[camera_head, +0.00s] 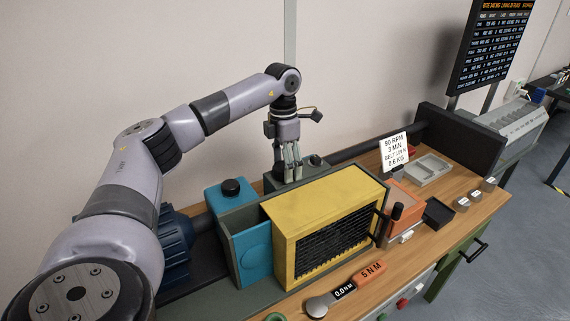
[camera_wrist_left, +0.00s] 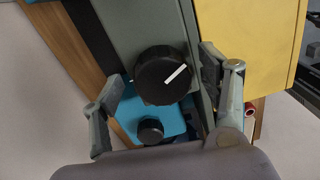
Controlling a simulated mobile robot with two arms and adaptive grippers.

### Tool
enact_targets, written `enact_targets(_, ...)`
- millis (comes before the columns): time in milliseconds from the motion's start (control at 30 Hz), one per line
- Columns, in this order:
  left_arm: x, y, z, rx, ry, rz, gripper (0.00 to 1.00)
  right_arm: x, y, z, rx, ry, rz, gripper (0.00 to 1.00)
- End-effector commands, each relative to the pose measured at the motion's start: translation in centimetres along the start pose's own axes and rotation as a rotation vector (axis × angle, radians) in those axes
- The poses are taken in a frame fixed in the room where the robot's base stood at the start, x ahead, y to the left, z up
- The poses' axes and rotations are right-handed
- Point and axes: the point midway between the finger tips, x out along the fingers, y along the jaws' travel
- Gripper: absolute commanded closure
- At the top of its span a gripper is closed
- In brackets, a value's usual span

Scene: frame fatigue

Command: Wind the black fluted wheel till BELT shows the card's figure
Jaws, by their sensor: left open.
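A black round wheel (camera_wrist_left: 163,75) with a white pointer line on its face sits on a grey-green housing in the left wrist view. My left gripper (camera_wrist_left: 165,108) is open there, with one finger on each side of the wheel and no clear grip on it. In the head view my left gripper (camera_head: 290,173) points down behind the yellow box (camera_head: 283,233), and I cannot make out the wheel clearly. A white card (camera_head: 394,152) reads 90 RPM, 3 MIN, a BELT figure in N too small to be sure of, and 0.6 KG. I cannot make out a BELT readout. My right gripper is out of view.
A teal tank (camera_head: 222,201) with a black cap (camera_head: 231,187) stands left of the yellow box; the cap also shows below the wheel in the wrist view (camera_wrist_left: 150,130). An orange torque tool (camera_head: 370,274) lies in front. A dark display board (camera_head: 492,45) stands at upper right.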

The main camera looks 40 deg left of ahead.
Motion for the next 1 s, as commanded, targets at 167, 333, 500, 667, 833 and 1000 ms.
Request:
enact_targets(167, 0.1, 0.0, 0.0, 0.0, 0.001, -0.001, 0.3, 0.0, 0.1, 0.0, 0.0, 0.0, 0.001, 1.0)
enact_targets(333, -0.4, 0.0, 0.0, 0.0, -0.001, 0.0, 0.3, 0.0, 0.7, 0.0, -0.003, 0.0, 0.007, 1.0)
enact_targets(500, -3.0, 0.0, 0.1, 0.0, -0.003, 0.0, 0.3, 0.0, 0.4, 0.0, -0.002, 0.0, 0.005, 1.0)
enact_targets(667, -6.5, 0.0, 0.1, 0.001, -0.005, 0.0, 0.3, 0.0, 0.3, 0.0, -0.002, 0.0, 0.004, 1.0)
enact_targets(833, -9.7, 0.0, 0.1, 0.0, -0.003, -0.001, 0.3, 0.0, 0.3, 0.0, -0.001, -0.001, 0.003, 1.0)
enact_targets(1000, -11.5, 0.0, 0.0, -0.001, 0.0, 0.0, 0.3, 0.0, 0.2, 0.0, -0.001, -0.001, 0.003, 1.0)
